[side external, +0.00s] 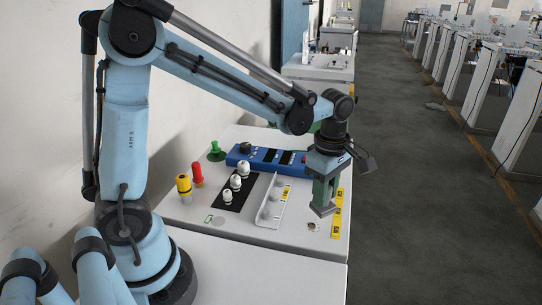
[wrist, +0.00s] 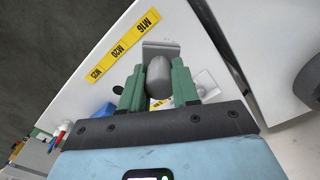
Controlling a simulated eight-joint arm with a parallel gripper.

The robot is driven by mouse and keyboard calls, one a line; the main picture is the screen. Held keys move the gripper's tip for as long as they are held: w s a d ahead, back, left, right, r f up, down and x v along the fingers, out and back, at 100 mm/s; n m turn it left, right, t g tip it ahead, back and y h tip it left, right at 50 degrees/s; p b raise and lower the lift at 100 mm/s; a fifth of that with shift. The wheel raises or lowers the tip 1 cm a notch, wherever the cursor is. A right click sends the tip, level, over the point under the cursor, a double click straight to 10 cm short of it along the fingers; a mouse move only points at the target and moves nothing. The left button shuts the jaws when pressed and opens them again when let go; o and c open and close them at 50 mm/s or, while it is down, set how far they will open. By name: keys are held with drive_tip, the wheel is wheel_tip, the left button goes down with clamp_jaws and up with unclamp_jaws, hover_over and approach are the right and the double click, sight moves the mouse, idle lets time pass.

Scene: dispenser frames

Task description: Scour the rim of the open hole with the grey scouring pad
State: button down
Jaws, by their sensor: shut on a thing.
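My gripper (side external: 323,192) is shut on the grey scouring pad (side external: 322,209), above the right part of the white bench top. In the wrist view, the green fingers of my gripper (wrist: 157,88) clasp the pad's rounded grey grip, and its flat grey plate (wrist: 160,46) shows beyond them. A small round spot with a brownish edge, seemingly the open hole (side external: 311,227), lies on the bench top just in front of and left of the pad. The pad appears apart from it. I cannot make out the hole in the wrist view.
A white tray (side external: 270,204) stands left of the pad. White fittings (side external: 236,182) stand on a black mat beyond it. A blue device (side external: 266,158) lies behind. Red (side external: 197,174) and yellow (side external: 184,188) cylinders stand left. Yellow labels (side external: 337,214) line the right edge.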

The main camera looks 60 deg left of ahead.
sight(323, 211)
drive_tip(key=shift+r, duration=1.45)
drive_tip(key=shift+f, duration=0.1)
drive_tip(key=shift+f, duration=3.5)
drive_tip(key=shift+s+a+f, duration=0.15)
drive_tip(key=shift+f, duration=0.25)
drive_tip(key=shift+s+a+f, duration=0.15)
drive_tip(key=shift+f, duration=0.2)
drive_tip(key=shift+s+a, duration=1.05)
drive_tip(key=shift+a, duration=0.05)
drive_tip(key=shift+w+d+f, duration=0.1)
drive_tip(key=shift+w+d, duration=0.05)
drive_tip(key=shift+d, duration=0.05)
drive_tip(key=shift+w+d, duration=1.25)
drive_tip(key=shift+r, duration=4.25)
